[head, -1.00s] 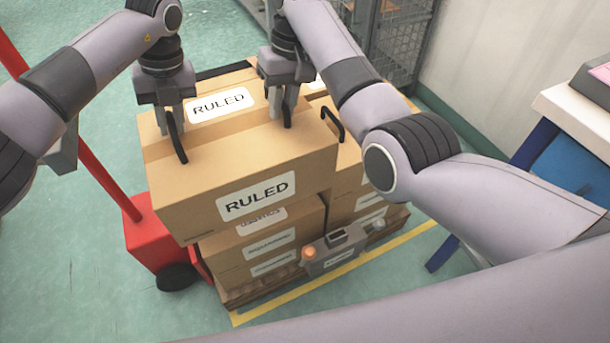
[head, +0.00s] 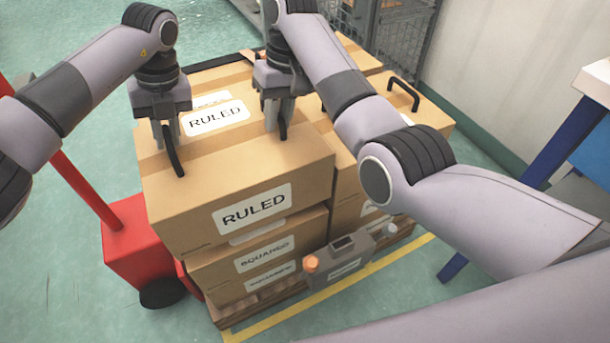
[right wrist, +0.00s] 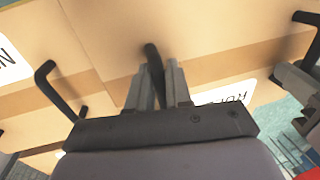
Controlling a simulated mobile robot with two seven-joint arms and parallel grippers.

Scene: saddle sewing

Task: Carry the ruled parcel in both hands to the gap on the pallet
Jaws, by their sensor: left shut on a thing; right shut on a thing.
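The ruled parcel (head: 225,215) is a brown carton with white RULED labels on its top and front. It looks level, over the front left stack of cartons. My left gripper (head: 170,140) is shut on its left black handle (head: 176,160). My right gripper (head: 278,118) is shut on its right black handle (head: 283,131), which also shows between the fingers in the right wrist view (right wrist: 154,72). The wooden pallet (head: 262,304) shows low at the front. The parcel hides the gap, and I cannot tell whether it touches the carton below.
A SQUARED carton (head: 262,256) lies beneath the parcel. A neighbouring carton with a black handle (head: 403,95) stands to the right. A red pallet truck (head: 138,245) is at left, a grey device with an orange knob (head: 345,262) in front, and a wire cage (head: 400,40) behind.

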